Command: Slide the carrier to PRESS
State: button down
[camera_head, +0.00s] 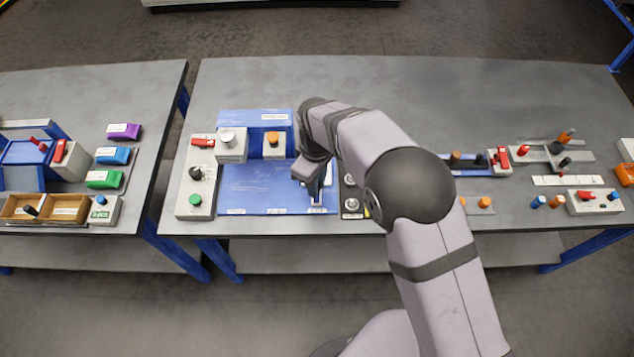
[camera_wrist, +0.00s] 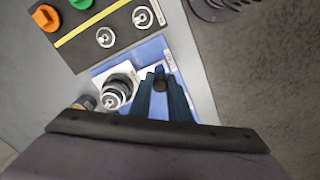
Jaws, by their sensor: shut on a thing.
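My gripper (camera_head: 317,193) is low over the right front part of the blue panel (camera_head: 255,190). In the wrist view its two dark fingers (camera_wrist: 161,92) are shut on a small dark knob (camera_wrist: 160,82), which seems to stand on a white block (camera_wrist: 148,71); this may be the carrier. The block also shows under the gripper in the head view (camera_head: 317,203). The panel's front edge has several small white labels; they are too small to read, so I cannot tell which one says PRESS.
White blocks with a silver knob (camera_head: 227,139) and an orange knob (camera_head: 273,139) stand at the panel's back. A grey control box (camera_head: 195,180) is at its left. A dark plate with silver fittings (camera_head: 351,204) lies close on the right. The bench behind is clear.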

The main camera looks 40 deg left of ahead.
jog(key=s+a, duration=0.4)
jog(key=s+a+b, duration=0.1)
jog(key=s+a, duration=0.4)
jog(key=shift+s+a, duration=0.2)
jog(key=shift+a, duration=0.1)
jog(key=c, duration=1.6)
grip_release()
jog(key=shift+d, duration=0.1)
jog(key=shift+c, duration=0.2)
jog(key=shift+r+b, duration=0.1)
jog(key=shift+b, duration=0.2)
notch_tip(320, 180, up, 7)
jog(key=b, duration=0.2)
jog(key=shift+r, duration=0.15)
